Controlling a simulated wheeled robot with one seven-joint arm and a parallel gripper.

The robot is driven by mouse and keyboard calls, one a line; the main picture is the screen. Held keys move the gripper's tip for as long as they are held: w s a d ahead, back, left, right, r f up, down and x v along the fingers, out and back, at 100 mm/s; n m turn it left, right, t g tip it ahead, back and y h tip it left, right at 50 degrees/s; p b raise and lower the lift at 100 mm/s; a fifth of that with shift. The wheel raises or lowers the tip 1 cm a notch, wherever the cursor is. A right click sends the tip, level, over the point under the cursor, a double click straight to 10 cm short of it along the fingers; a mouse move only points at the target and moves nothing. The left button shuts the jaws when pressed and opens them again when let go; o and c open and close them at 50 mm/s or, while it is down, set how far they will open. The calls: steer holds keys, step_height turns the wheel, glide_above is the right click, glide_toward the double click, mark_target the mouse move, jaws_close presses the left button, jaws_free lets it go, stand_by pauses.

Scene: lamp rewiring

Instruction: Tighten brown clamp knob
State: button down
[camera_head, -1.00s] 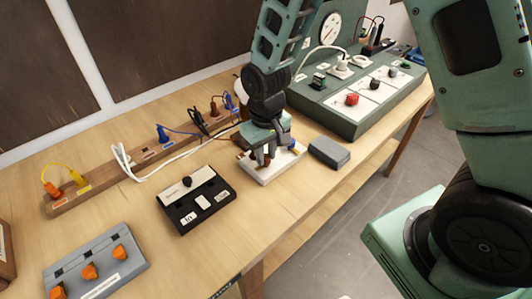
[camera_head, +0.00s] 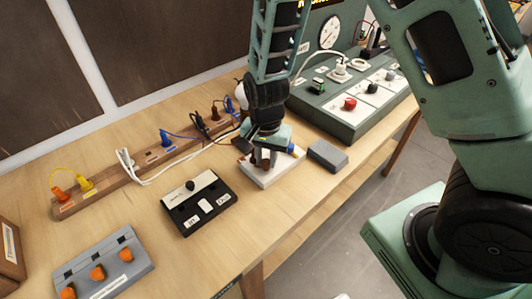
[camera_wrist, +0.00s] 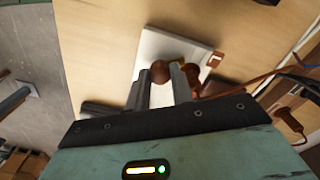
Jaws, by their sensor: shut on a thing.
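A white clamp block (camera_head: 263,179) stands on the wooden table in the head view, and its white face (camera_wrist: 165,45) shows in the wrist view. My gripper (camera_head: 264,160) points down over it. In the wrist view, the fingers of my gripper (camera_wrist: 160,82) are shut on a round brown knob (camera_wrist: 158,71), which shows between their tips. A blue part (camera_head: 291,148) sits on the block's right side. The knob is mostly hidden by my gripper in the head view, so its contact with the clamp is unclear.
A grey box (camera_head: 327,156) lies right of the clamp block. A black switch box (camera_head: 196,222) stands to the left. Behind runs a wooden strip (camera_head: 110,188) with plugs and loose cables. A green test panel (camera_head: 345,120) stands at the back right.

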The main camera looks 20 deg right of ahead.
mark_target(266, 161)
steer(key=m+p, duration=0.3)
steer(key=m, duration=0.2)
steer(key=shift+m, duration=0.4)
stand_by(0.4)
steer(key=c, duration=1.5)
jaws_free()
step_height(266, 161, up, 17)
steer(key=shift+r, duration=0.2)
